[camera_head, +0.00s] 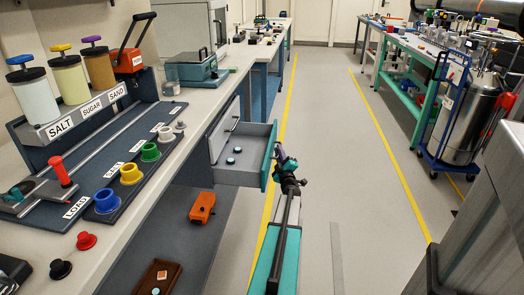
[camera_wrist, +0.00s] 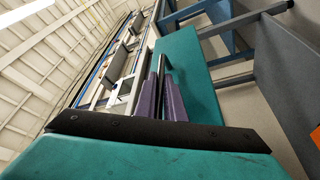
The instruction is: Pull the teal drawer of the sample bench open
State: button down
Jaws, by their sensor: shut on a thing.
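The teal drawer of the sample bench stands open in the head view, with its teal front (camera_head: 269,157) out over the aisle and its grey tray (camera_head: 235,176) showing. Two small round teal-and-dark pieces lie inside. My gripper (camera_head: 279,153) is at the outer side of the drawer front. In the wrist view the teal front (camera_wrist: 194,72) fills the middle, and the purple fingers of my gripper (camera_wrist: 163,82) are shut on its dark bar handle (camera_wrist: 165,62). The fingertips partly hide the handle.
The sample bench (camera_head: 190,107) carries a rack of labelled jars (camera_head: 68,82), coloured cups and a teal device (camera_head: 195,69). An orange tool (camera_head: 202,208) lies below the drawer. The aisle floor (camera_head: 340,130) is clear. A steel dewar (camera_head: 462,120) on a blue cart stands right.

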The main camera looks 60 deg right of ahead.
jog(key=s+d+p, duration=0.1)
jog(key=s+d, duration=0.2)
jog(key=s, duration=0.7)
jog(key=shift+d, duration=0.1)
jog(key=c, duration=2.1)
grip_release()
jog(key=p+v, duration=0.1)
jog(key=v, duration=1.3)
jog(key=shift+r, duration=0.1)
jog(key=shift+s+d, duration=0.1)
jog(key=shift+s, duration=0.05)
